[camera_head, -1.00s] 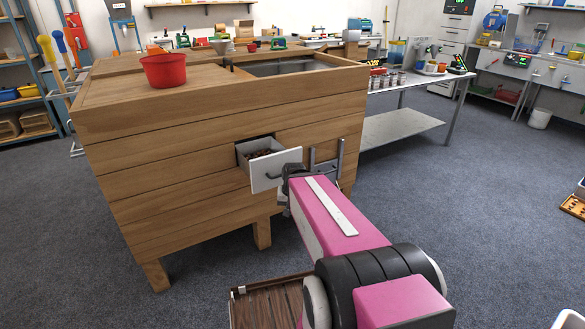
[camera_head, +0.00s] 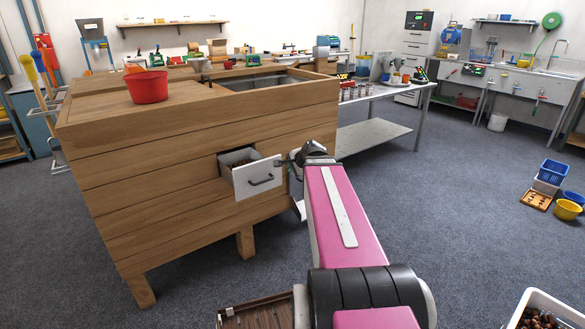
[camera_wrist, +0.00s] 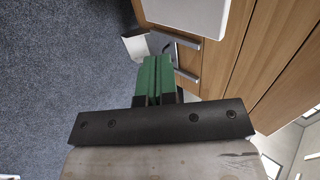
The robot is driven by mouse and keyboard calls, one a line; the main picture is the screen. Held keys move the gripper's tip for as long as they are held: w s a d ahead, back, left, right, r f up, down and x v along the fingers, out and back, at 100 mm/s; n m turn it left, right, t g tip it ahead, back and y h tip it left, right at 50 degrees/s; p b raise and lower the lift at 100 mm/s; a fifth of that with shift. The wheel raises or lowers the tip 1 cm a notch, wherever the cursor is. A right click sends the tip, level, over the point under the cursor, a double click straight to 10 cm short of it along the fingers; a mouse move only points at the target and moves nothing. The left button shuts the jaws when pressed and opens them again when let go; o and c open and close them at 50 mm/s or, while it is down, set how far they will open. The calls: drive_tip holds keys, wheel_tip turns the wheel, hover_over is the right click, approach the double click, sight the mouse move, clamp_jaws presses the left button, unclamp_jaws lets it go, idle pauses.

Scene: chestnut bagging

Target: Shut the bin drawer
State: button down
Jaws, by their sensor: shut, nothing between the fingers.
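The bin drawer (camera_head: 250,176) stands pulled out of the front of the wooden bin (camera_head: 150,185). In the head view, my wrist is just right of the drawer front, and the fingertips are hard to make out there. In the wrist view, a white panel (camera_wrist: 185,14), probably the drawer front, lies beyond the fingertips, apart from them.
Metal bars (camera_wrist: 178,40) stick out from the bin's face close to my fingers. A red bucket (camera_head: 148,86) stands on the bin top. A metal table (camera_head: 378,136) is to the right. Open grey carpet (camera_head: 440,210) lies to the right of my arm.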

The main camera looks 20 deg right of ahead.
sight(256, 151)
drive_tip(key=x, duration=0.2)
drive_tip(key=r+x, duration=0.1)
drive_tip(key=x, duration=0.2)
drive_tip(key=w+x, duration=0.1)
drive_tip(key=x, duration=0.2)
drive_tip(key=shift+w+a, duration=0.15)
drive_tip(key=shift+w, duration=0.1)
drive_tip(key=shift+w+a, duration=0.25)
drive_tip(key=shift+w, duration=0.35)
drive_tip(key=w+a, duration=0.2)
drive_tip(key=w, duration=0.4)
drive_tip(key=w+a, duration=0.2)
drive_tip(key=w, duration=0.5)
drive_tip(key=w+a, duration=0.2)
drive_tip(key=w, duration=0.4)
drive_tip(key=shift+w+a+r, duration=0.1)
drive_tip(key=shift+w+a, duration=0.05)
drive_tip(key=shift+w, duration=0.15)
drive_tip(key=shift+w, duration=0.1)
